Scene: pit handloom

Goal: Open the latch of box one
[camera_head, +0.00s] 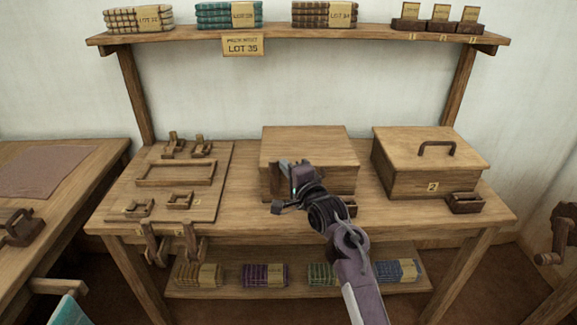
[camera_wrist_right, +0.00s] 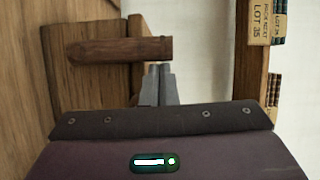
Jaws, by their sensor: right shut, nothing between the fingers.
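A lidded wooden box (camera_head: 315,142) stands mid-table, left of the box marked 2; its own number is hidden, and I take it as box one. My right gripper (camera_head: 284,166) is shut and empty, in front of its left part, and covers much of its front. In the right wrist view the closed fingertips (camera_wrist_right: 157,85) are close beside a brown wooden bar (camera_wrist_right: 120,50), which I take as the latch. The bar crosses a darker wooden plate (camera_wrist_right: 90,72). I cannot tell whether the fingers touch it. My left gripper is not in view.
Box two (camera_head: 425,175), with a lid handle, stands to the right. A board with small wooden fittings (camera_head: 222,160) lies to the left. A shelf (camera_head: 300,38) with labelled bundles runs above the back. Free tabletop shows between the board and the middle box.

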